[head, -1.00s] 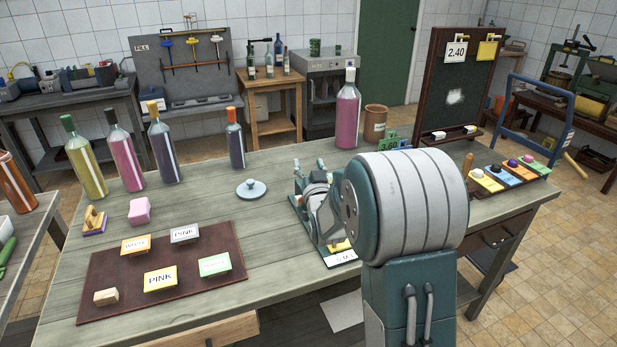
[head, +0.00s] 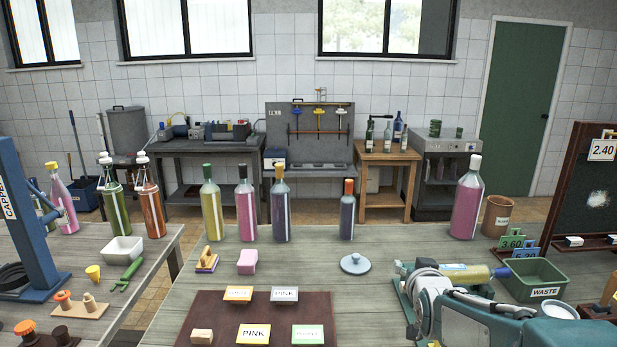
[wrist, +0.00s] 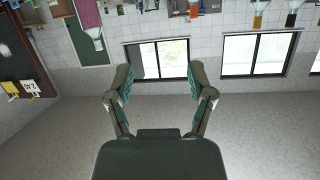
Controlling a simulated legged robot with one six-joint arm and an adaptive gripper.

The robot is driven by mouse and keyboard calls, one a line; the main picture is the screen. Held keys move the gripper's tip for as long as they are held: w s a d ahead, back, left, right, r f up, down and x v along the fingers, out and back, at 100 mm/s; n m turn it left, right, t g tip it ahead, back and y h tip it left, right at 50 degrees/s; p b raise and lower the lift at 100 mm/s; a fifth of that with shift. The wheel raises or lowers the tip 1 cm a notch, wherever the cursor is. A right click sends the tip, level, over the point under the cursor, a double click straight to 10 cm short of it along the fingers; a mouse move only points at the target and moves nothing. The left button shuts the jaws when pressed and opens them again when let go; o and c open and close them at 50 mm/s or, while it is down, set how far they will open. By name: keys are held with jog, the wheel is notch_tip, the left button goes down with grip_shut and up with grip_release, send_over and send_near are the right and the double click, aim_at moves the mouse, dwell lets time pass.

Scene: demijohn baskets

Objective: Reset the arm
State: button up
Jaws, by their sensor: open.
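My gripper (wrist: 160,88) shows in the wrist view with its two fingers spread wide apart. Nothing is between them. The wrist view looks upside down at the tiled wall and windows. In the head view my arm (head: 480,328) lies low at the lower right, folded in front of the bench. I cannot make out the fingers clearly in that view.
The main bench (head: 245,275) bears several upright bottles, a brown mat (head: 210,325) with label cards, a pale lid (head: 355,264) and a green waste bin (head: 535,281). A chalkboard (head: 580,180) stands at right. A blue capper (head: 30,220) stands on the left bench.

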jog(key=s+a+f+g, duration=0.1)
jog(key=s+a+g, duration=0.1)
jog(key=s, duration=0.7)
jog(key=s+a+f+n+g+y, duration=0.1)
jog(key=s+a+g, duration=0.1)
jog(key=s, duration=0.7)
jog(key=s+a+f+n+g, duration=0.1)
jog(key=s+g, duration=0.3)
jog(key=s, duration=0.5)
jog(key=shift+s+a+f+g+y, duration=0.2)
jog(key=shift+s+a+g+y, duration=0.15)
jog(key=shift+a, duration=0.2)
dwell(0.6)
